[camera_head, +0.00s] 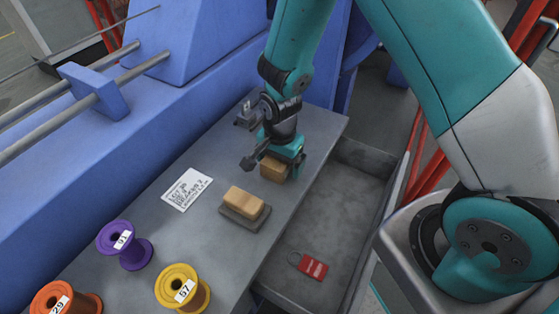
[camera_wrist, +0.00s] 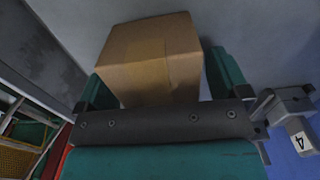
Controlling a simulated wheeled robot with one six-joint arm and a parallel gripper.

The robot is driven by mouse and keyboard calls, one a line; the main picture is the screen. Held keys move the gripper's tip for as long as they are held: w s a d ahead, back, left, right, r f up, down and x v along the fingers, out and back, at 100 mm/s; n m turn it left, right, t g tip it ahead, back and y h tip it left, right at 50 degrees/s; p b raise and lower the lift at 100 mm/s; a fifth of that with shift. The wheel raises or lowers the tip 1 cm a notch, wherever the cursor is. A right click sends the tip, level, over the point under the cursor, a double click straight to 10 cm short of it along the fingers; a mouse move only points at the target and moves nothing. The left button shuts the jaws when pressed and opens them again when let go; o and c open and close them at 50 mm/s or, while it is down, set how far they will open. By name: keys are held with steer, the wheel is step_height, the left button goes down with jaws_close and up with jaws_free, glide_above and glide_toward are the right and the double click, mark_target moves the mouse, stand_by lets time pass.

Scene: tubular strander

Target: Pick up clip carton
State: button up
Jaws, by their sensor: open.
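The clip carton, a small plain brown box (camera_head: 272,169), stands on the grey bench top near its right edge. My gripper (camera_head: 279,160) is right at it, reaching down from above. In the wrist view the carton (camera_wrist: 150,58) sits between the two teal fingers of my gripper (camera_wrist: 162,85), one on each side. The jaws are open; the view does not show clearly whether either finger touches the carton. In the head view my gripper hides part of the carton.
A tan block (camera_head: 244,202) on a dark base lies nearby, beside a written card (camera_head: 187,189). Purple (camera_head: 126,247), yellow (camera_head: 182,290) and orange (camera_head: 65,300) spools stand at the front. A red tag (camera_head: 313,267) lies in the lower trough. A grey fixture labelled 4 (camera_wrist: 299,135) is close by.

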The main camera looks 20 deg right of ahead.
steer(key=c, duration=1.1)
steer(key=shift+c, duration=0.2)
steer(key=shift+r, duration=0.15)
